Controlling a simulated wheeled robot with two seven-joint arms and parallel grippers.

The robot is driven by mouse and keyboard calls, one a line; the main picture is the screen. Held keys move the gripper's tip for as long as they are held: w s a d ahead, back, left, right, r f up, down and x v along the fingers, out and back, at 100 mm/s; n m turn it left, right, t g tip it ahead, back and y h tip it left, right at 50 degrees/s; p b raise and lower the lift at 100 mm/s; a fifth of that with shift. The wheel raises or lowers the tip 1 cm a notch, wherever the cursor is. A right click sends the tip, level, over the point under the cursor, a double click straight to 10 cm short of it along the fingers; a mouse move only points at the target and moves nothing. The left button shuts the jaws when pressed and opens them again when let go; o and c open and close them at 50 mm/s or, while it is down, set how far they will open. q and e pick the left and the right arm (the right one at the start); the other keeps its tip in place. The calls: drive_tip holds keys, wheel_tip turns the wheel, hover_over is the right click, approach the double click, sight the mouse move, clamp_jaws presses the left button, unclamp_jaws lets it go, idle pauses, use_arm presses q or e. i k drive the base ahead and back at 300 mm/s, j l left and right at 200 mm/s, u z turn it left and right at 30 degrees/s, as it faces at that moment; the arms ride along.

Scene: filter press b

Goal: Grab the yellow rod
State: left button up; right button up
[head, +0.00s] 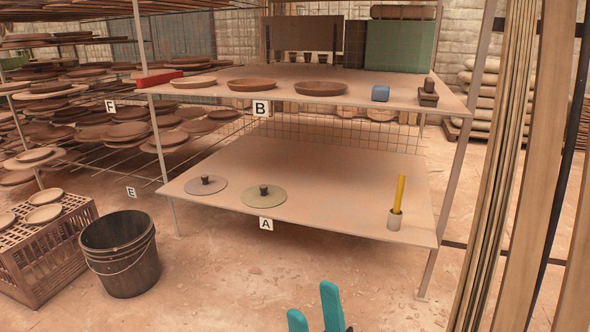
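My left gripper is not in view.
Two round discs with dark knobs (264,191) lie on the lower shelf's left. A shelf post (457,170) and upright boards (500,180) stand right. A black bucket (120,255) stands left.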

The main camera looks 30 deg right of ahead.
sight(399, 194)
drive_tip(key=i+z, duration=0.25)
drive_tip(key=z, duration=0.2)
drive_tip(key=i+z, duration=0.25)
drive_tip(key=z, duration=0.25)
drive_tip(key=i+j+z, duration=0.2)
drive_tip(key=z, duration=0.25)
drive_tip(key=i+j+z, duration=0.2)
drive_tip(key=z, duration=0.25)
drive_tip(key=i+j+z, duration=0.15)
drive_tip(key=j+z, duration=0.2)
drive_tip(key=z, duration=0.15)
drive_tip(key=i+j+z, duration=0.4)
drive_tip(key=j+z, duration=0.2)
drive_tip(key=i+j+z, duration=0.3)
drive_tip(key=j+z, duration=0.25)
drive_tip(key=i+j+z, duration=0.1)
drive_tip(key=j+z, duration=0.2)
drive_tip(key=j, duration=0.15)
drive_tip(key=i+j, duration=0.1)
drive_tip(key=i+z, duration=0.05)
